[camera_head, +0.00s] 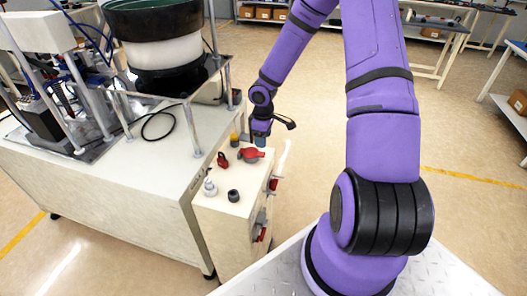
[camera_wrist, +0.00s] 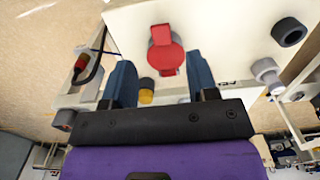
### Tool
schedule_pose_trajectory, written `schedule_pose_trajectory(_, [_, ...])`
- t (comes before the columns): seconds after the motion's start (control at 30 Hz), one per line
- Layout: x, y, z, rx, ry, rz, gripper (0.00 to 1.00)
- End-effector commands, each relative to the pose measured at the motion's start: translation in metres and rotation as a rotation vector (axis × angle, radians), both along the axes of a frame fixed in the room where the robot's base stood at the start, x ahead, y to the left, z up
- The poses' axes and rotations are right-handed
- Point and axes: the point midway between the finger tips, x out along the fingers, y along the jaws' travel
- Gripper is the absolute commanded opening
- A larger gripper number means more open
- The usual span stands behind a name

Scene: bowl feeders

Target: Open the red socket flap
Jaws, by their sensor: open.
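The red socket (camera_head: 251,155) sits on top of the cream cabinet, with its round flap lying over it; the flap looks closed. In the wrist view the red flap (camera_wrist: 165,58) is a disc with a tab at its upper end, in line with the gap between my fingers. My gripper (camera_head: 261,131) is above the back edge of the cabinet top, just behind the socket. In the wrist view its two blue-grey fingers (camera_wrist: 161,72) are spread wide, empty and seemingly apart from the flap.
The cream cabinet (camera_head: 225,215) also bears a yellow knob (camera_head: 234,139), a smaller red part (camera_head: 222,160), a grey fitting (camera_head: 210,187) and a dark cap (camera_head: 233,196). Red fittings (camera_head: 273,184) stick out of its right side.

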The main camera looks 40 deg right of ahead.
Motion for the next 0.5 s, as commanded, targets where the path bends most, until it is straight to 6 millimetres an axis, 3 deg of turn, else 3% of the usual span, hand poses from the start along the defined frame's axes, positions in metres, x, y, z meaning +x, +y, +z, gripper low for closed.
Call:
schedule_pose_trajectory(0.2, [0.0,0.001,-0.039,0.001,0.003,0.001,0.53])
schedule_pose_trajectory(0.5, [0.0,0.0,-0.065,0.0,0.0,-0.001,0.53])
